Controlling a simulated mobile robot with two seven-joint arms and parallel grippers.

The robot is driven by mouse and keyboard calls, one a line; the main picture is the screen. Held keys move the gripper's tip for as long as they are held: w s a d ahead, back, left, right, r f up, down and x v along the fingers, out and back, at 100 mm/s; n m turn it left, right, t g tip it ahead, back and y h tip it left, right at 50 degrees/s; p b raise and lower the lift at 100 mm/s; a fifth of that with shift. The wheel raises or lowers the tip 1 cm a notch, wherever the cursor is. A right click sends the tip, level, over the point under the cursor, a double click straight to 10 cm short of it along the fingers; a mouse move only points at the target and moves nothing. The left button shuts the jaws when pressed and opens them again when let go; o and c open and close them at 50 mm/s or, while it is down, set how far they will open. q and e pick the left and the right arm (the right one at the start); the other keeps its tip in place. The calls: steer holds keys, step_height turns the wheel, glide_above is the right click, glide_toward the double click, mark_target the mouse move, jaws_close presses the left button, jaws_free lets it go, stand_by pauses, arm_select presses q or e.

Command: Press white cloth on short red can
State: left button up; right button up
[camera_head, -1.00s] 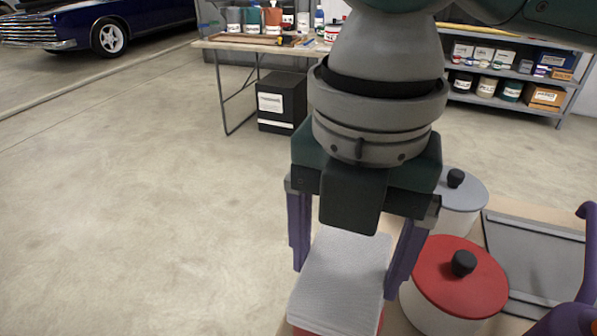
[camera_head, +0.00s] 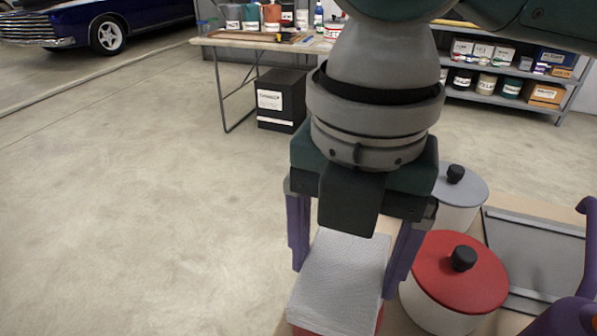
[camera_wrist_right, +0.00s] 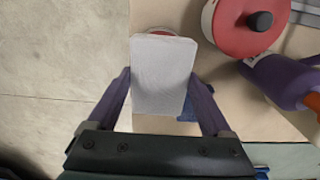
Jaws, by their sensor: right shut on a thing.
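The white cloth (camera_head: 338,285) is a flat folded pad held between the fingers of my right gripper (camera_head: 346,276). In the right wrist view the cloth (camera_wrist_right: 163,88) lies between both purple fingers (camera_wrist_right: 160,76). The short red can (camera_head: 379,320) is under the cloth, mostly hidden; a red edge shows at its sides. In the right wrist view a bit of the can (camera_wrist_right: 158,31) shows past the cloth's far end. I cannot tell whether cloth and can touch. My left gripper is out of view.
A white pot with red lid (camera_head: 458,272) stands close right of my right gripper, with a grey-lidded pot (camera_head: 459,190) behind it. A grey tray (camera_head: 535,250) and a purple bottle (camera_wrist_right: 283,78) are further right. Open floor (camera_head: 130,220) lies left of the table.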

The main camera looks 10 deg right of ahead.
mark_target(345, 264)
steer(key=shift+f+p, duration=0.15)
steer(key=shift+p, duration=0.2)
stand_by(1.0)
stand_by(0.3)
step_height(345, 264, up, 3)
steer(key=p, duration=0.3)
steer(key=shift+f, duration=0.2)
step_height(345, 264, up, 5)
steer(key=p, duration=0.5)
steer(key=shift+f+p, duration=0.15)
steer(key=shift+p, duration=0.15)
